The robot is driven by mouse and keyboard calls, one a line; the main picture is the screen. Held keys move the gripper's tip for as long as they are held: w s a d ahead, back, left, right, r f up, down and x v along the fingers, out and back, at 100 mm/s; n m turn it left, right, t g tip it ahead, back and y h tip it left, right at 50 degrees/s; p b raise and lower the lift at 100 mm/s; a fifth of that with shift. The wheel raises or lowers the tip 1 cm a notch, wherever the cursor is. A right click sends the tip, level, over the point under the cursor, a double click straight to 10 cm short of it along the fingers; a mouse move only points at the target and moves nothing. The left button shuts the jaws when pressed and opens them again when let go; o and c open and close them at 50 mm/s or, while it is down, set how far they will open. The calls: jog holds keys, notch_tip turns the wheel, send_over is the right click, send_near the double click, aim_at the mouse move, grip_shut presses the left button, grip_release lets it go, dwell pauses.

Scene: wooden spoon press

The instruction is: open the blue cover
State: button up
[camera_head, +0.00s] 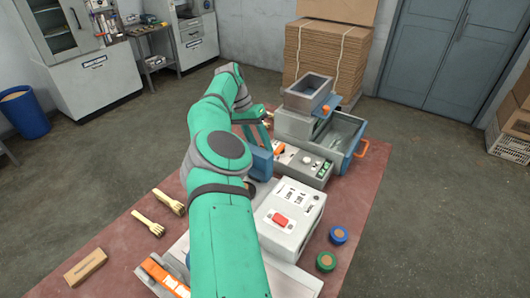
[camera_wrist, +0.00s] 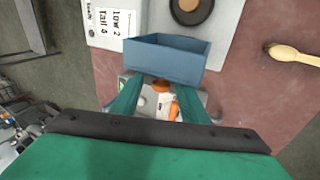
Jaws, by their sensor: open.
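A blue-framed part with a grey inside (camera_head: 332,128) and an orange handle (camera_head: 363,149) sits on the right side of the grey machine (camera_head: 292,122); it looks like the blue cover, but I cannot tell how far it is open. My gripper (camera_head: 262,138) is to the left of the machine, partly hidden by my arm. In the wrist view my gripper (camera_wrist: 160,103) is open, its two teal fingers apart with nothing held. Between them shows a panel with an orange knob (camera_wrist: 161,86). A blue open box (camera_wrist: 165,57) lies just beyond the fingers.
A white control box (camera_head: 292,218) with a red switch stands nearer me on the red table (camera_head: 120,240). Wooden spoons and forks (camera_head: 160,210) lie at the left. A green and a blue round cup (camera_head: 338,235) stand at the right edge. A grey hopper (camera_head: 308,92) tops the machine.

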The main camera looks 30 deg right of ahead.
jog(key=shift+v, duration=0.95)
jog(key=shift+r, duration=0.1)
